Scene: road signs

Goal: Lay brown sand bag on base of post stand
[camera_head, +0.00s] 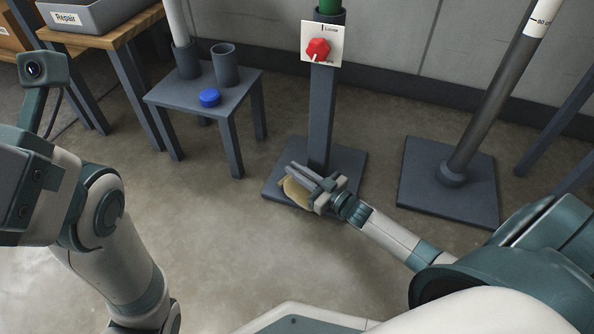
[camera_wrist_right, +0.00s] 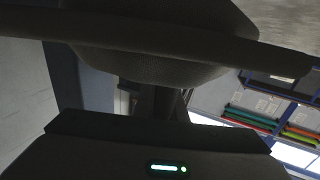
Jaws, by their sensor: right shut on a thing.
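The brown sand bag (camera_head: 296,192) shows as a tan shape under my right gripper (camera_head: 304,179) in the head view. My right gripper is shut on it, and its fingers hide part of it. The bag is over the front left part of the dark grey square base (camera_head: 346,160) of the post stand. I cannot tell whether the bag touches the base. The stand's post (camera_head: 322,115) rises behind the gripper. In the right wrist view a dark rounded shape, probably the bag in shadow, spans the upper middle. My left arm shows at the left, but its gripper is out of view.
The post carries a white plate with a red knob (camera_head: 318,48). A second base (camera_head: 416,185) with a leaning pole (camera_head: 487,97) stands at the right. A small table (camera_head: 158,98) at the left holds a blue cap (camera_head: 210,97) and a grey cup (camera_head: 226,68). Floor in front is clear.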

